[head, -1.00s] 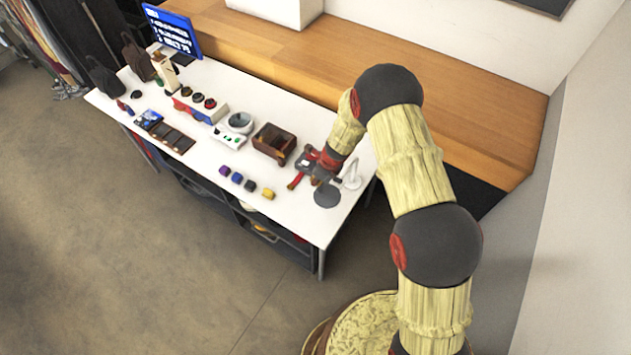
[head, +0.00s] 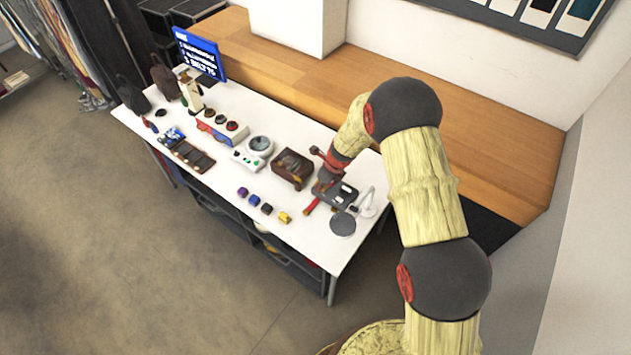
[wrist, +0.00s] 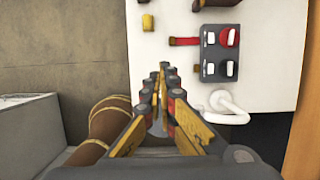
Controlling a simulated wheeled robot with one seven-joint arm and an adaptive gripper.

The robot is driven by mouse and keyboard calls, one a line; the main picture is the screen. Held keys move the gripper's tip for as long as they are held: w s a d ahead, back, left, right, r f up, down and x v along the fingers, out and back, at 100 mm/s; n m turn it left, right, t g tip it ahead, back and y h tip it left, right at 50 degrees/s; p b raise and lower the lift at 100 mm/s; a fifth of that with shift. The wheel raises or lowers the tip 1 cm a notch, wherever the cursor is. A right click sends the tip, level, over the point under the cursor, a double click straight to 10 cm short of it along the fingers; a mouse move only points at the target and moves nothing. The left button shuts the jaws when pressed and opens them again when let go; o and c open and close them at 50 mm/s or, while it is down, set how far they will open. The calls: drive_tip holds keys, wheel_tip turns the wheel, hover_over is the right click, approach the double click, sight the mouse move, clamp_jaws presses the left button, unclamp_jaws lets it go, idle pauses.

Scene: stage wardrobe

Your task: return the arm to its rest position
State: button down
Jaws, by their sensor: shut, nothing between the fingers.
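My arm reaches over the right end of the white table (head: 308,238). In the head view, my gripper is at the arm's end near the dark control box with white switches (head: 338,196); its fingers are hard to make out there. In the wrist view, my gripper (wrist: 163,70) shows its yellow and dark fingers closed together and empty. The control box (wrist: 220,53), with a red knob and pale switches, lies to the right of the fingertips in that view. The fingers look apart from it.
A white lamp (head: 368,205) and a grey disc (head: 342,223) stand near the table's right end. A brown wooden box (head: 292,168), several small coloured blocks (head: 266,208) and a monitor (head: 200,55) are farther left. A wooden ledge (head: 480,140) runs behind.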

drive_tip(key=s+d+r+n+g+b, duration=0.1)
drive_tip(key=s+d+r+n+b, duration=0.25)
drive_tip(key=s+n, duration=0.4)
drive_tip(key=s+d+r+n+g+h+b, duration=0.1)
drive_tip(key=s+d+r+n+b, duration=0.1)
drive_tip(key=s+r+n+b, duration=0.4)
drive_tip(key=s+d+r+n+b, duration=0.2)
drive_tip(key=s+d+r+n, duration=0.1)
drive_tip(key=s+n, duration=0.6)
drive_tip(key=s+d+n+t+h+b, duration=0.1)
drive_tip(key=s+d+b, duration=0.3)
drive_tip(key=b, duration=0.6)
drive_tip(key=s+d+f+n+t+b, duration=0.1)
drive_tip(key=s+d+t+b, duration=0.3)
drive_tip(key=s+b, duration=0.5)
drive_tip(key=shift+s+d+f+t+h+b, duration=0.25)
drive_tip(key=shift+d+t+h+b, duration=0.05)
drive_tip(key=shift+d+h+b, duration=0.1)
drive_tip(key=shift+n, duration=0.25)
